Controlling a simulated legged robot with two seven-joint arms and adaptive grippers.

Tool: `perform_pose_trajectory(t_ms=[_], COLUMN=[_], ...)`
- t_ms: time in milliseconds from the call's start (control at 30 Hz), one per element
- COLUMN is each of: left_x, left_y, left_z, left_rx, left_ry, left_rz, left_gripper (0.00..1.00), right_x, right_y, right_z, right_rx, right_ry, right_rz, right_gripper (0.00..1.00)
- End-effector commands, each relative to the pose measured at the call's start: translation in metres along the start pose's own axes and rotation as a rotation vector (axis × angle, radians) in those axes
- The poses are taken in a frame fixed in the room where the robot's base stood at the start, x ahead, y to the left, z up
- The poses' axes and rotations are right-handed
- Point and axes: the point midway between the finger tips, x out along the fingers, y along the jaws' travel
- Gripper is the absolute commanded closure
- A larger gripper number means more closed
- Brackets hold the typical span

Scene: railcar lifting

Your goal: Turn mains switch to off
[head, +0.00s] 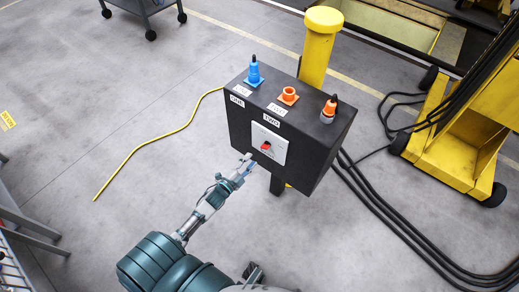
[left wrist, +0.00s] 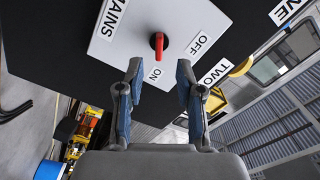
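The mains switch (head: 266,146) is a red handle on a white plate (head: 275,136), on the front of a black control box (head: 310,148). In the left wrist view the red handle (left wrist: 158,42) stands out near the top centre, with its lower end toward the ON label (left wrist: 155,74). The OFF label (left wrist: 199,44) lies to its right. My left gripper (head: 247,165) is in front of the box, just below and left of the switch. Its two fingers (left wrist: 159,70) are apart, with nothing between them, short of the handle. I do not see my right gripper.
A yellow post (head: 318,45) rises behind. Black cables (head: 385,205) run along the floor at right. A yellow machine (head: 450,140) stands beyond.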

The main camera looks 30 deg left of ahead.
Motion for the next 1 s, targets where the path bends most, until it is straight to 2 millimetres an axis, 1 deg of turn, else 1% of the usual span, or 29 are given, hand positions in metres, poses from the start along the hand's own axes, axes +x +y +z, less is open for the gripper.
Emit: perform_pose_trajectory(t_ms=[33, 100, 200, 333, 500, 767, 800, 867, 900, 933, 1000], left_x=[0.013, 0.029, 0.049, 0.067, 0.079, 0.081, 0.081, 0.081, 0.081, 0.081, 0.081], left_y=[0.0, 0.0, 0.001, 0.001, 0.0, 0.0, 0.0, 0.0, 0.0, 0.001, 0.001], left_z=[-0.001, -0.001, 0.002, 0.009, 0.012, 0.007, 0.006, 0.005, 0.004, 0.004, 0.004], left_rx=[0.0, 0.001, -0.003, -0.011, -0.016, -0.011, -0.009, -0.008, -0.007, -0.007, -0.007], left_ry=[0.002, 0.002, 0.001, 0.0, -0.001, 0.0, -0.001, -0.001, -0.001, -0.001, 0.0], left_rz=[-0.002, -0.002, -0.001, 0.0, 0.0, 0.001, 0.001, 0.001, 0.001, 0.001, 0.002], left_gripper=[0.64, 0.64, 0.64, 0.64, 0.64, 0.64, 0.66, 0.81, 0.91, 0.99, 1.0], right_x=[-0.002, -0.007, -0.014, -0.023, -0.03, -0.029, -0.029, -0.029, -0.029, -0.029, -0.029], right_y=[0.0, 0.0, -0.001, -0.005, -0.008, -0.006, -0.006, -0.006, -0.006, -0.006, -0.006], right_z=[-0.001, -0.003, -0.006, -0.01, -0.012, -0.011, -0.012, -0.012, -0.012, -0.012, -0.012], right_rx=[0.0, 0.0, 0.001, 0.001, 0.001, 0.001, 0.001, 0.001, 0.001, 0.001, 0.002], right_ry=[0.002, 0.003, 0.005, 0.006, 0.006, 0.006, 0.006, 0.006, 0.006, 0.006, 0.006], right_rz=[-0.001, -0.001, 0.002, 0.008, 0.012, 0.009, 0.009, 0.009, 0.008, 0.008, 0.008], right_gripper=[0.6, 0.6, 0.6, 0.6, 0.6, 0.6, 0.6, 0.6, 0.6, 0.6, 0.6])
